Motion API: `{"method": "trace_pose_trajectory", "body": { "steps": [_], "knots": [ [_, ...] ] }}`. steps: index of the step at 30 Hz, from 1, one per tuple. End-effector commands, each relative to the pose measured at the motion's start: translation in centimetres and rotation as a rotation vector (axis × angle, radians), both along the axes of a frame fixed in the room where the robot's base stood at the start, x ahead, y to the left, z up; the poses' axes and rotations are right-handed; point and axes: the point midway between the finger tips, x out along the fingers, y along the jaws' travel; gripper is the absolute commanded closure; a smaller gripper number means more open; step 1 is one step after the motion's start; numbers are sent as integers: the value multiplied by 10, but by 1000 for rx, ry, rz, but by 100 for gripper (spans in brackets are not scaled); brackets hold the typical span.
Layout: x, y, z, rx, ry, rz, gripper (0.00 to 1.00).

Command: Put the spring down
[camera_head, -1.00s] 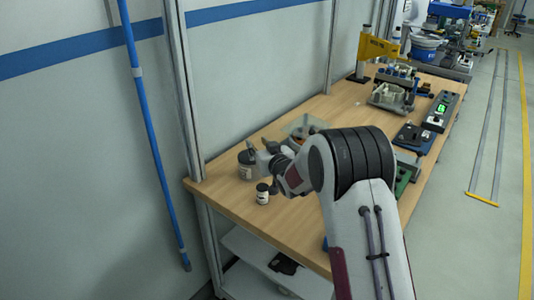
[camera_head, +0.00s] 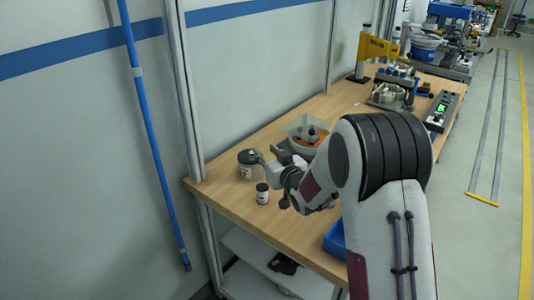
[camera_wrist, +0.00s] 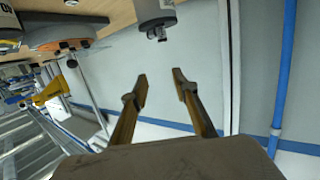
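No spring can be made out in either view. In the wrist view, the two fingers of my gripper (camera_wrist: 160,82) stand apart, and I see nothing held between them. In the head view, my gripper is above the near left end of the wooden workbench (camera_head: 232,202), close to a grey jar (camera_head: 246,166) and a small dark-capped bottle (camera_head: 262,195). Its fingertips are partly hidden there by my wrist. A grey cylinder with a small dark fitting (camera_wrist: 154,14) shows beyond the fingertips in the wrist view.
A blue bin (camera_head: 335,240) is partly hidden by my arm. A yellow press (camera_head: 372,48), fixtures and a control box (camera_head: 441,112) stand farther along the bench. A metal post (camera_head: 186,90) rises at the left edge.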

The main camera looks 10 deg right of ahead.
Motion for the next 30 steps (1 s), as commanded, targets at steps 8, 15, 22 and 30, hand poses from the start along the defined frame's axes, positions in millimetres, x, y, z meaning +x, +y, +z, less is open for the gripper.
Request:
{"method": "trace_pose_trajectory", "body": {
  "steps": [8, 15, 22, 30],
  "knots": [
    [0, 0, 0, 0, 1, 0, 71],
    [0, 0, 0, 0, 1, 0, 71],
    [-1, -1, 1, -1, 3, -2, 71],
    [-12, -10, 19, -24, 38, -30, 71]
  ]
}}
